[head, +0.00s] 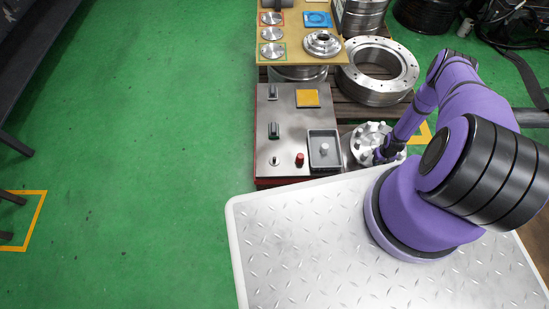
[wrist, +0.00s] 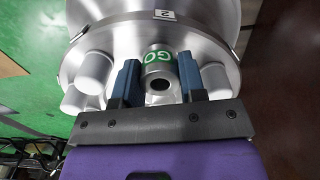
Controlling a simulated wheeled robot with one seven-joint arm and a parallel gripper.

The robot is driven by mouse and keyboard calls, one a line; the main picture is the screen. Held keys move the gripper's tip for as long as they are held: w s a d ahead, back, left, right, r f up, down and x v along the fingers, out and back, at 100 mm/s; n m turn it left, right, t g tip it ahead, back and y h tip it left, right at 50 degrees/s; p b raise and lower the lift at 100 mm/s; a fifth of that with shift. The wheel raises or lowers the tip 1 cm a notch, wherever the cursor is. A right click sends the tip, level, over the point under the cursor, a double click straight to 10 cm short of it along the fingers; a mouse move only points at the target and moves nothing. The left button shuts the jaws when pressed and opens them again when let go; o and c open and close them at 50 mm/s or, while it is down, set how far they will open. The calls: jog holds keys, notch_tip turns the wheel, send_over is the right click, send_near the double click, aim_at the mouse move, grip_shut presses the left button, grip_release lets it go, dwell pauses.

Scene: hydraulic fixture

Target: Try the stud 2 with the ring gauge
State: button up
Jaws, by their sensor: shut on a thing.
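The ring gauge (wrist: 158,62), a small metal cylinder with a green GO band, is between the two blue fingers of my gripper (wrist: 158,74), which is shut on it. Its near end shows a dark hole. Behind it is a round metal flange (wrist: 100,30) with a small plate marked 2 (wrist: 164,15) in line with the gauge. Pale studs (wrist: 95,68) stand on both sides of the gauge. Stud 2 itself is hidden, so I cannot tell whether the gauge is around it. In the head view the studded flange (head: 362,133) is partly covered by my arm.
Left of the flange is a metal-topped bench (head: 284,128) with a grey tray (head: 324,148), a red knob (head: 300,159) and a yellow pad (head: 307,98). A large metal ring (head: 378,70) lies behind the flange.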

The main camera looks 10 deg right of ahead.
jog(key=shift+f, duration=0.5)
dwell(0.5)
jog(key=o, duration=1)
notch_tip(320, 180, up, 11)
jog(key=shift+f, duration=0.1)
